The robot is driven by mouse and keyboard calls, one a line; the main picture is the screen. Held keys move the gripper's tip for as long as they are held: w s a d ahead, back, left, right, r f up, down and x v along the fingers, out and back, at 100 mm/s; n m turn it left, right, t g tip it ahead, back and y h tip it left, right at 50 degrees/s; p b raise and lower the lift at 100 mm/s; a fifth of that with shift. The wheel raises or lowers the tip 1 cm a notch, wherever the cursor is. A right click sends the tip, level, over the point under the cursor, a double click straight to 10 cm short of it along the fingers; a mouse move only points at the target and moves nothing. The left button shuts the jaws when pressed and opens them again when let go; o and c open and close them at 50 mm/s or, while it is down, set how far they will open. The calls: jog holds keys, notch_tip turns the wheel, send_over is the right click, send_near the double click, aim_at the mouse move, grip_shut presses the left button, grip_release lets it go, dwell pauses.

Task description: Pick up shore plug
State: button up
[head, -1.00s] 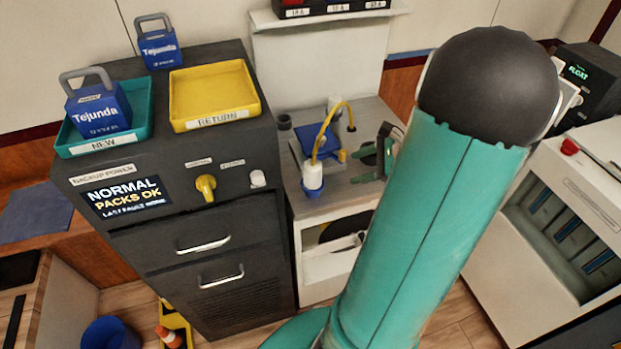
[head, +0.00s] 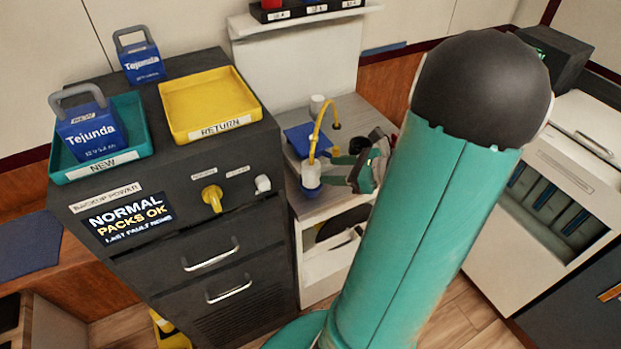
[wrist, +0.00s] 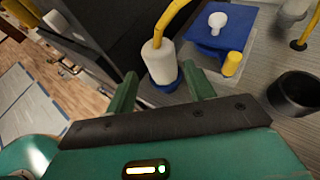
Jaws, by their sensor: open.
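The shore plug (head: 311,174), a white body with a blue end and a yellow cable, stands near the front edge of the grey counter. It also shows in the wrist view (wrist: 159,62), with the cable rising from its top. My gripper (head: 332,171) is open beside the plug, on its right in the head view. In the wrist view my gripper's two green fingers (wrist: 160,76) point toward the plug, which lies between their lines near the tips. I cannot tell whether either finger touches it.
A blue box with a lid (wrist: 222,28) and a yellow cylinder (wrist: 233,63) sit close to the plug. A dark round cup (wrist: 293,93) stands at right in the wrist view. The dark cabinet (head: 165,200) with trays is left of the counter.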

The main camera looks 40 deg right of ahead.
aim_at(305, 171)
jog(key=x, duration=0.9)
jog(key=shift+f, duration=0.25)
jog(key=c, duration=1)
jog(key=shift+r, duration=0.1)
